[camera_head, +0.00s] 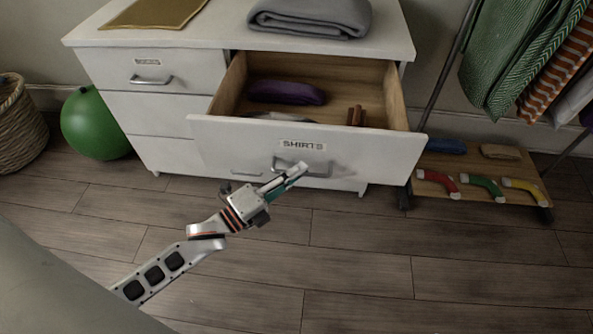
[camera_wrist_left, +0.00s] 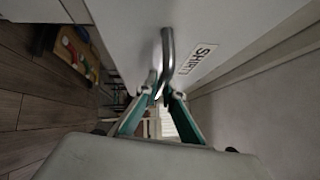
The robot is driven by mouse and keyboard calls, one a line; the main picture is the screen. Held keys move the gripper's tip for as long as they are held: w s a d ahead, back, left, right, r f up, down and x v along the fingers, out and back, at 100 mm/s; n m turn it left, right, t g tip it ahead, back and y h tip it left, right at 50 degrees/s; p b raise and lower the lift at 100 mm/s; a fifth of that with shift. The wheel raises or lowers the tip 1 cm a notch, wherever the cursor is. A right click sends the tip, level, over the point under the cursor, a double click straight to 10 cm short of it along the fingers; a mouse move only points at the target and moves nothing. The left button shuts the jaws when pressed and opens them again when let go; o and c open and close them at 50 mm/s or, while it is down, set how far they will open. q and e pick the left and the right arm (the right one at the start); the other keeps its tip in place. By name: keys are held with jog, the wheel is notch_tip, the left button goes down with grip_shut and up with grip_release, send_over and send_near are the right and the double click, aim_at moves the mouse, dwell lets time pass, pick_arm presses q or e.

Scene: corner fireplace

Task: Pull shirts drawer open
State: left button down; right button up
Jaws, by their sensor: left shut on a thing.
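The shirts drawer (camera_head: 235,135) is pulled out of the white dresser (camera_head: 110,72), so its wooden inside shows. Its front bears a "SHIRTS" label (camera_head: 303,145) and a metal handle (camera_head: 318,174). A folded purple item (camera_head: 287,92) lies inside, with a brown item beside it. My left gripper (camera_head: 290,178) is at the drawer front and shut on the handle. In the left wrist view, the handle (camera_wrist_left: 167,50) runs between the teal-lined fingers (camera_wrist_left: 158,98). My right gripper is in neither view.
A green ball (camera_head: 95,125) and a wicker basket (camera_head: 18,115) are at the left. A low wooden rack (camera_head: 480,165) with socks stands at the right under hanging clothes (camera_head: 515,55). The wood floor before the drawer is clear apart from my arm.

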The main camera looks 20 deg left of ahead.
pick_arm(q)
jog(key=c, duration=2.2)
grip_release()
jog(key=shift+o, duration=0.2)
jog(key=v, duration=1.2)
jog(key=shift+r, duration=0.15)
